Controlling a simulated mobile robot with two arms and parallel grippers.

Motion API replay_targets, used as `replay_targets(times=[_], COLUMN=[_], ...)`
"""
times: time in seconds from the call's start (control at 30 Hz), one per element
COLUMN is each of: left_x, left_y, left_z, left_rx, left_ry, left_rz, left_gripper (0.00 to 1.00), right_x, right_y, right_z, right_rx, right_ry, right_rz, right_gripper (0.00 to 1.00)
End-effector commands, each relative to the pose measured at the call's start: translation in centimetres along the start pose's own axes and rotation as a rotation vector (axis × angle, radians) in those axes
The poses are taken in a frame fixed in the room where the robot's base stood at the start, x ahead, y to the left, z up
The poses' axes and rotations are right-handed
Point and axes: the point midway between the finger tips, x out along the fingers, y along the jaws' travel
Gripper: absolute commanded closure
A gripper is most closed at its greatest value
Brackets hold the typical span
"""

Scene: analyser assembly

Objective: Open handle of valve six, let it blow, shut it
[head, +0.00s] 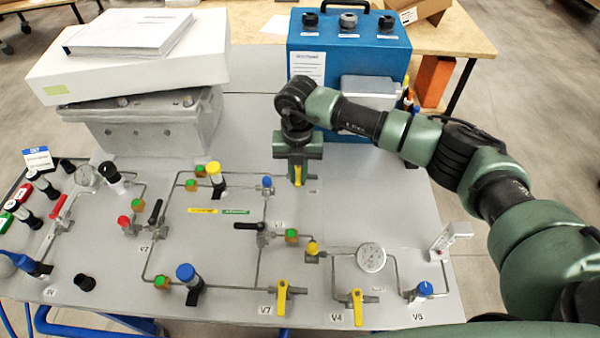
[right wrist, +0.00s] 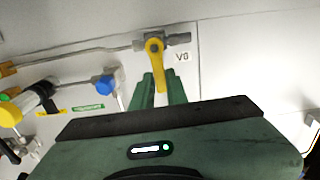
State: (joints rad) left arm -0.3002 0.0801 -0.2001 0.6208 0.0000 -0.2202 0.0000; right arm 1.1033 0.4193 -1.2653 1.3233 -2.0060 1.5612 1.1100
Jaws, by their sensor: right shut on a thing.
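Valve six has a yellow lever handle (right wrist: 155,52) on a metal valve body (right wrist: 178,39), with a V6 label (right wrist: 183,57) beside it. In the right wrist view the handle points down, crosswise to its pipe. In the head view a bit of the yellow handle (head: 298,175) shows below my right gripper (head: 298,158), which hides the rest of the valve. My right gripper, also in the right wrist view (right wrist: 160,90), is shut on the handle, whose lower end lies between the green fingers. My left gripper is not in view.
The grey panel (head: 350,200) carries pipes and other valves, including yellow V7 (head: 282,297) and V4 (head: 357,306) handles. A blue valve (head: 267,182) sits just left of my gripper. A blue box (head: 350,50) stands behind it, and a battery-like grey box (head: 155,125) at left.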

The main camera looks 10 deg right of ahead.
Motion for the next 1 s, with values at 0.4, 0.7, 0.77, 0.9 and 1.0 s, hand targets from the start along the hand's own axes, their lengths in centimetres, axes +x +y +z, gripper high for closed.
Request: replay_targets(times=[0.4,0.7,0.77,0.9,1.0], left_x=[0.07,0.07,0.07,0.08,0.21], left_y=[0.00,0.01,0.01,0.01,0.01], left_z=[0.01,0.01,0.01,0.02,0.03], left_rx=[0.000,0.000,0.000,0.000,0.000], left_ry=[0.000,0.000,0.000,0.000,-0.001], left_rz=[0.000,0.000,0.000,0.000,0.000], left_gripper=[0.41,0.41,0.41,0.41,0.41], right_x=[-0.19,-0.15,-0.12,-0.08,-0.38], right_y=[0.14,0.13,0.12,0.11,0.13], right_z=[0.16,0.13,0.11,0.07,0.10], right_rx=[0.029,0.028,0.027,0.026,0.026], right_ry=[-0.004,-0.003,-0.003,-0.002,-0.002], right_rz=[0.002,0.002,0.001,0.001,0.002], right_gripper=[1.00,0.64,0.64,0.64,0.64])
